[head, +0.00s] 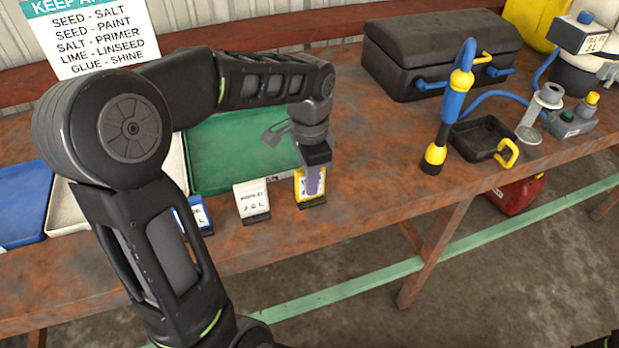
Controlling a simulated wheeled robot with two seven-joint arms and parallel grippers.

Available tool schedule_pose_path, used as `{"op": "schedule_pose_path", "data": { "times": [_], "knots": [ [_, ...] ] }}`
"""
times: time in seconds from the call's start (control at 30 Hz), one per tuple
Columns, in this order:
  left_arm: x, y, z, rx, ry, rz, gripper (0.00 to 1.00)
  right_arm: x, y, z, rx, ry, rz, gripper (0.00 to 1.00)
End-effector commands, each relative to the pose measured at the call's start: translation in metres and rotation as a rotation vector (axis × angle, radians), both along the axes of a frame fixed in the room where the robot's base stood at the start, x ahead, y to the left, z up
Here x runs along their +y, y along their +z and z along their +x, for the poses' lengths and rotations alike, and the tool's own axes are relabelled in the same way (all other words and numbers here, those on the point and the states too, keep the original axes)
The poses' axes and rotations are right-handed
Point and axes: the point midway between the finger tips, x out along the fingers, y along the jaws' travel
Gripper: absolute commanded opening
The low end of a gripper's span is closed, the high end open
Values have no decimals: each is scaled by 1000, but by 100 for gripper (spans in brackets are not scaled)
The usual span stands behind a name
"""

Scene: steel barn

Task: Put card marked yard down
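A yellow-edged card (300,191) stands in a small dark foot near the front edge of the rusty bench. My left gripper (313,178) points down right at this card and covers part of its face, so I cannot read its word. Whether the fingers are closed on the card or only in front of it does not show. A white card (252,196) with small black writing and a blue-edged card (199,213) stand to the left in similar feet. I cannot make out "yard" on any card.
Behind the cards lie a green tray (215,150), a pale tray (66,215) and a blue tray (22,205). A black case (430,45), a blue-yellow hose tool (450,110) and a small black pan (475,135) stand at right. Bench right of the yellow card is clear.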

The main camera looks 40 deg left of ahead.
Motion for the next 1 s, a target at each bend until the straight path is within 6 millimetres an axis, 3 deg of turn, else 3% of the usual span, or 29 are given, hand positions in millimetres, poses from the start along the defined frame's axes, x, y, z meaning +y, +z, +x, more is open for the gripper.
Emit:
{"op": "schedule_pose_path", "data": {
  "times": [0.23, 0.63, 0.77, 1.0],
  "knots": [
    [0, 0, 0, 0, 0, 0, 36, 0, 0, 0, 0, 0, 0, 36],
    [0, 8, 1, -3, 0, 1, 36, 0, 2, 0, 0, 0, 0, 36],
    [0, 25, 1, -5, 0, 2, 36, 0, 3, 0, 0, 0, 0, 36],
    [0, 74, 1, -5, 0, 0, 36, 0, 4, 0, 0, 0, 0, 36]
  ]
}}
